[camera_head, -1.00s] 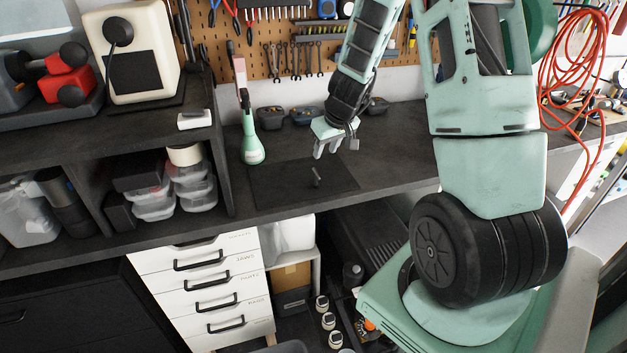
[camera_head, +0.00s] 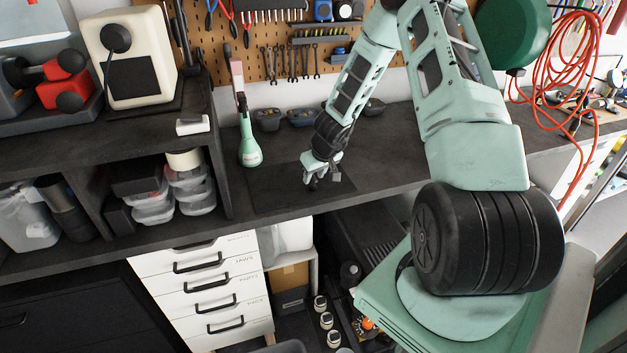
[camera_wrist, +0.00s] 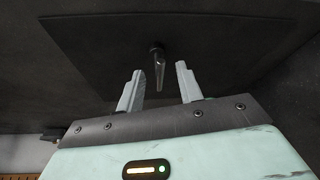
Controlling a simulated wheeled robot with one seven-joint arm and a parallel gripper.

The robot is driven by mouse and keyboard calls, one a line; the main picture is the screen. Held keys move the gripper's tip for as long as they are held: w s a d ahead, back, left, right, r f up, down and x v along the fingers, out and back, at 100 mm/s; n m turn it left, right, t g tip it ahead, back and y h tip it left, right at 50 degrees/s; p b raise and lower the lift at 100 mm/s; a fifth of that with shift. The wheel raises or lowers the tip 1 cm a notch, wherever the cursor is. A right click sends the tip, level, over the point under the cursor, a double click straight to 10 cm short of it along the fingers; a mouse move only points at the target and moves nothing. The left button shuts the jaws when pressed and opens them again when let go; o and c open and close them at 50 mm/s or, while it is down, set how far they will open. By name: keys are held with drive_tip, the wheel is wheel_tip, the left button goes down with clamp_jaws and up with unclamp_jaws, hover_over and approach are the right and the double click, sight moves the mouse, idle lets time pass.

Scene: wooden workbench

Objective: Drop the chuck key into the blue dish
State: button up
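The chuck key (camera_wrist: 159,68) shows in the wrist view as a small dark-headed piece with a lighter shaft, on a dark mat (camera_wrist: 90,45). My gripper (camera_wrist: 160,73) is open, with one finger on each side of the key's near end. I see a gap between the key and each finger. In the head view my gripper (camera_head: 311,183) is low over the mat and largely hides the key. Small dark dishes stand at the back of the bench: a left one (camera_head: 267,119), a middle one (camera_head: 302,117) and a right one (camera_head: 373,107). I cannot tell clearly which is blue.
A green-based upright tool (camera_head: 249,150) stands left of the mat, beside the shelf unit (camera_head: 215,160). A pegboard (camera_head: 270,45) with wrenches rises behind the bench. The bench top (camera_head: 400,150) right of my gripper is mostly clear.

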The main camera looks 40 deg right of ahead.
drive_tip(key=shift+x, duration=0.9)
clamp_jaws()
